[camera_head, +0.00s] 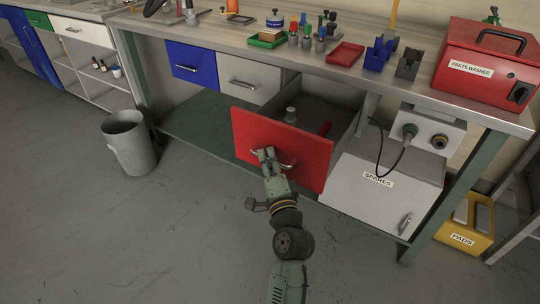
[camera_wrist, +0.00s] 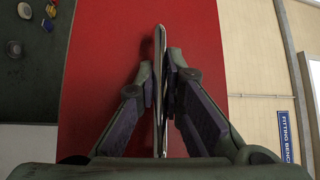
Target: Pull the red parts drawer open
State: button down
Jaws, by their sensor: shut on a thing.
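The red parts drawer (camera_head: 308,153) stands pulled out from under the workbench, and its inside shows with a grey part (camera_head: 291,114) and a red item in it. Its bar handle (camera_head: 287,164) runs across the red front. My gripper (camera_head: 267,155) is at the drawer front, shut on the handle. In the wrist view the handle (camera_wrist: 159,75) runs upright between the two fingers (camera_wrist: 161,88), in front of the red drawer face (camera_wrist: 100,60). How far the drawer can still slide cannot be told.
A white spares cabinet (camera_head: 345,200) stands right of the drawer, below a socket box with a hanging cable. Blue (camera_head: 192,66) and grey (camera_head: 245,80) drawers are shut at left. A grey bin (camera_head: 129,141) stands on the floor. The floor in front is clear.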

dwell(0.3)
jog(key=c, duration=1.7)
grip_release()
jog(key=shift+r, duration=0.1)
